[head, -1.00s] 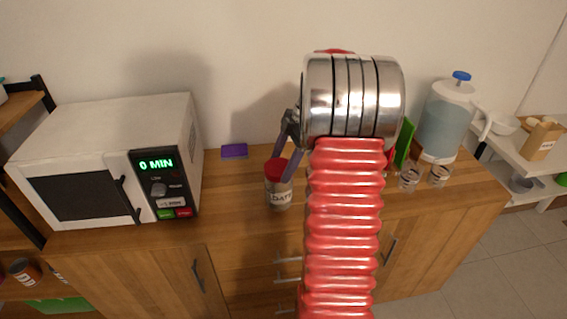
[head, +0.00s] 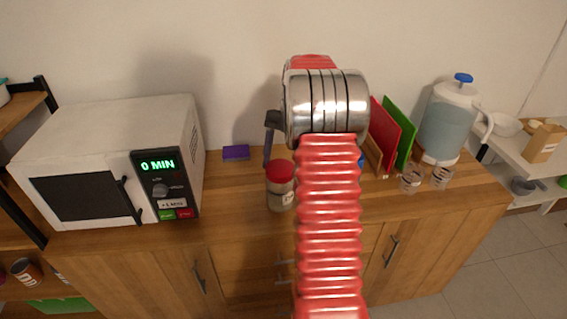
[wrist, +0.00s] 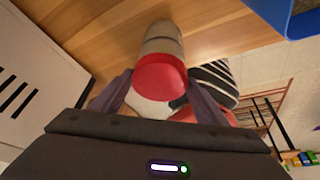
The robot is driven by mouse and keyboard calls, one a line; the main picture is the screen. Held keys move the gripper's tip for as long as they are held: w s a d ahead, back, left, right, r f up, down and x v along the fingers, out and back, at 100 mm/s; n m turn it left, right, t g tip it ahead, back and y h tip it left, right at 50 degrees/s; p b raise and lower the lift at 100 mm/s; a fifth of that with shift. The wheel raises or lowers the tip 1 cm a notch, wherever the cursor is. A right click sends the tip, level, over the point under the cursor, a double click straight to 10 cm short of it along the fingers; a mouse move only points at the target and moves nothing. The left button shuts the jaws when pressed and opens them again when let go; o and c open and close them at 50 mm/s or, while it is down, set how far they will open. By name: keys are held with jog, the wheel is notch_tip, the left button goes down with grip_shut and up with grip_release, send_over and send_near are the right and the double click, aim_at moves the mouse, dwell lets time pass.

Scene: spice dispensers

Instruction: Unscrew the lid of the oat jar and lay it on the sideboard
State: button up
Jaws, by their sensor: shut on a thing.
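The oat jar (head: 279,198) is a clear jar with a red lid (head: 279,172) and stands upright on the wooden sideboard (head: 235,200), just left of my arm. Its label shows only partly, at the right side. In the wrist view the red lid (wrist: 159,77) faces the camera, with the jar body (wrist: 163,40) beyond it. My gripper (wrist: 160,80) is shut on the lid, one finger on each side. In the head view one finger shows behind the lid; the rest is hidden by my arm. The lid sits on the jar; I cannot tell how loose it is.
A white microwave (head: 110,165) stands left. A purple block (head: 236,152) lies at the back. Red and green boards (head: 400,135) in a rack, a water dispenser (head: 447,120) and two small glasses (head: 412,180) stand right. The sideboard between microwave and jar is clear.

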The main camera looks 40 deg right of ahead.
jog(key=o, duration=0.9)
jog(key=m+t, duration=0.1)
jog(key=m, duration=0.2)
jog(key=shift+s, duration=0.2)
jog(key=m+t, duration=0.1)
jog(key=m, duration=0.3)
jog(key=shift+s+t, duration=0.2)
jog(key=shift+t, duration=0.2)
jog(key=shift+m+t, duration=0.4)
jog(key=shift+m, duration=0.7)
jog(key=m, duration=0.2)
jog(key=m+t+h, duration=0.1)
jog(key=m, duration=0.1)
jog(key=shift+s+a+m, duration=0.2)
jog(key=shift+m, duration=0.1)
jog(key=m+h, duration=0.1)
jog(key=m, duration=0.1)
jog(key=m+t, duration=0.1)
jog(key=m, duration=0.1)
jog(key=shift+s+a+m+h, duration=0.2)
jog(key=shift+m+h, duration=0.1)
jog(key=shift+h, duration=0.1)
